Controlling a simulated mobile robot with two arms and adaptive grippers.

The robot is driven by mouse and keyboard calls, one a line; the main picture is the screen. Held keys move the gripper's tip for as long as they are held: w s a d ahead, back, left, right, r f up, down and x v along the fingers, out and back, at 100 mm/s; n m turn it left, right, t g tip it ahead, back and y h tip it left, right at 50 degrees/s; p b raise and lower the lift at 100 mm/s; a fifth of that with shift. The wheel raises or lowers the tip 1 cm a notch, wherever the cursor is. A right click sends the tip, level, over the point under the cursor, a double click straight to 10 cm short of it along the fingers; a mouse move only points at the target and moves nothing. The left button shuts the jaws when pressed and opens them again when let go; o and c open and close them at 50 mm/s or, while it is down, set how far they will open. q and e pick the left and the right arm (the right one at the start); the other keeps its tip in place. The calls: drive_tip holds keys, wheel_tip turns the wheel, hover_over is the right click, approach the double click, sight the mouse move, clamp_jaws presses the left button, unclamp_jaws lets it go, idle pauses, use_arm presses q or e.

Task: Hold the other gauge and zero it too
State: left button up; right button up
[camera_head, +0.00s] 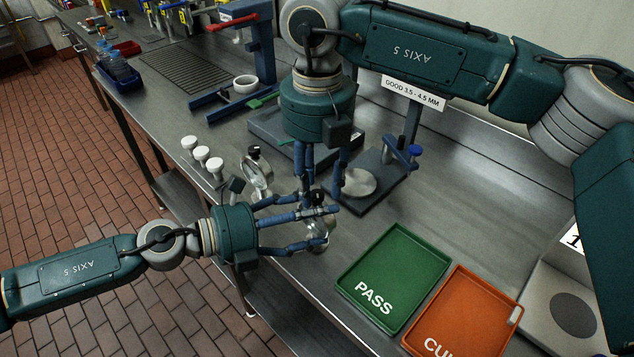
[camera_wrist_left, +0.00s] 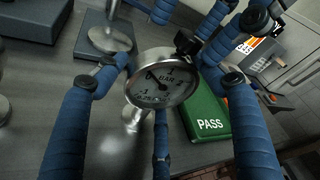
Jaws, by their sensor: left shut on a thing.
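Another gauge (camera_head: 257,180) with a black knob stands to the left on the bench.
The green PASS tray (camera_head: 398,250) and an orange tray (camera_head: 478,300) lie to the right. A stand with a silver disc (camera_head: 358,183) is behind the grippers. Several white-topped posts (camera_head: 202,153) stand near the bench's front edge at left. A blue press frame (camera_head: 262,50) is farther back.

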sight(317, 193)
wheel_tip(317, 193, up, 8)
drive_tip(key=shift+f, duration=0.2)
idle(0.4)
wheel_tip(317, 193, down, 8)
drive_tip(key=n, duration=2)
drive_tip(key=shift+f+n, duration=0.1)
drive_tip(key=shift+n, duration=0.3)
drive_tip(key=shift+c, duration=0.3)
clamp_jaws()
